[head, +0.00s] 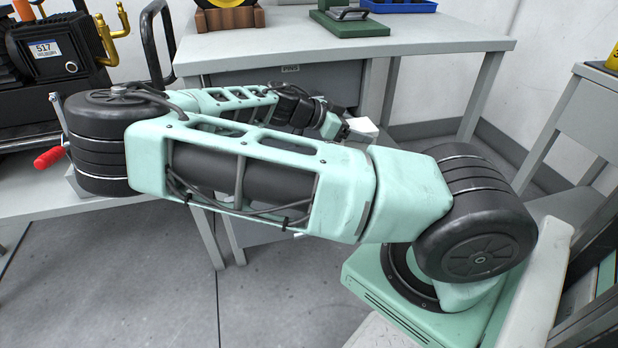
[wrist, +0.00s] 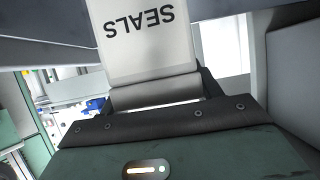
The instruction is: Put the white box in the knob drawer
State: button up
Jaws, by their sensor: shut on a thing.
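The white box (head: 362,129) shows in the head view at the end of my arm, under the bench top. My gripper (head: 345,131) is shut on it. In the wrist view the white box (wrist: 142,40) fills the upper middle and carries the word SEALS, seen upside down. Its far end runs out of the frame. A grey drawer front (head: 270,77) labelled PINS sits under the bench top, behind my arm. I cannot make out a knob on it, and my arm hides the lower part.
The grey bench (head: 440,45) has a green fixture (head: 350,22) and a blue tray (head: 400,6) on top. A grey stand (head: 580,115) is at right. Open floor (head: 285,285) lies below my arm.

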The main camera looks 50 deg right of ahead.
notch_tip(320, 180, down, 10)
jog(key=b, duration=0.2)
jog(key=shift+b, duration=0.4)
jog(key=o, duration=1.1)
jog(key=shift+r, duration=0.1)
jog(key=shift+a, duration=0.1)
jog(key=p+v, duration=0.2)
jog(key=v, duration=1)
jog(key=shift+p, duration=0.4)
